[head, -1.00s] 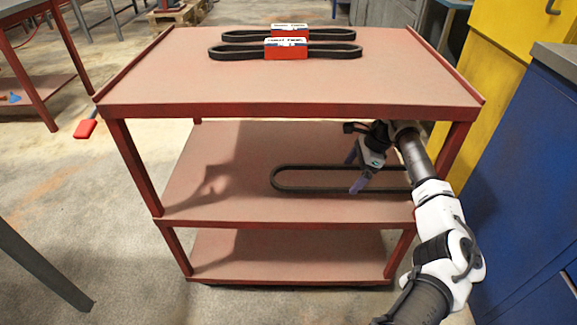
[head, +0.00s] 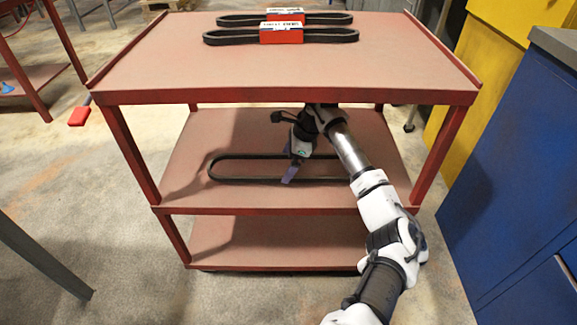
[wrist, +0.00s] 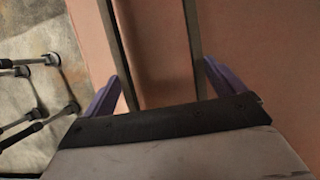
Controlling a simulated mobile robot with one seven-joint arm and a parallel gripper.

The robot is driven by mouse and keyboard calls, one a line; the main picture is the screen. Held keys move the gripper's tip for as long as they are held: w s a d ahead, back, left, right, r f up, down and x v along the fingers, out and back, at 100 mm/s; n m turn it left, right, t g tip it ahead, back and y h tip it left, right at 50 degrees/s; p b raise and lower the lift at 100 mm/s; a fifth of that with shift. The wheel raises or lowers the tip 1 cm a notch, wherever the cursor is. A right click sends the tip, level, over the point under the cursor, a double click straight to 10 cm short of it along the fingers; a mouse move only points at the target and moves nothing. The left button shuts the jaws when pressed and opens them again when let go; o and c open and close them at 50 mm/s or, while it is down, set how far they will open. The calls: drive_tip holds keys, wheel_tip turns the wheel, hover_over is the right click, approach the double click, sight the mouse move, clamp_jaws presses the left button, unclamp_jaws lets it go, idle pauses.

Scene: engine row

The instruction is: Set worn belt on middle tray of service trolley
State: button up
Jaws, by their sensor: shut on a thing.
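The worn belt (head: 235,180) is a long dark loop, level, at the middle tray (head: 186,190) of the red service trolley. My gripper (head: 289,176) reaches in under the top shelf and is shut on the belt. In the wrist view the belt's two strands (wrist: 192,45) run between my purple fingers (wrist: 162,85), which grip them from the outside. The belt lies over the tray's area; I cannot tell whether it touches the surface. My arm hides its right end in the head view.
The trolley's top shelf (head: 290,75) is close above my arm and carries two sleeved belts (head: 230,37). Red posts (head: 440,155) stand at the corners. The bottom tray (head: 270,240) is empty. A blue cabinet (head: 520,150) stands at the right.

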wheel_tip(320, 180, down, 2)
drive_tip(key=shift+f, duration=0.1)
drive_tip(key=o, duration=0.7)
drive_tip(key=shift+f, duration=0.1)
drive_tip(key=shift+r, duration=0.25)
drive_tip(key=v, duration=0.7)
drive_tip(key=shift+d+r+p, duration=0.15)
drive_tip(key=shift+p, duration=0.15)
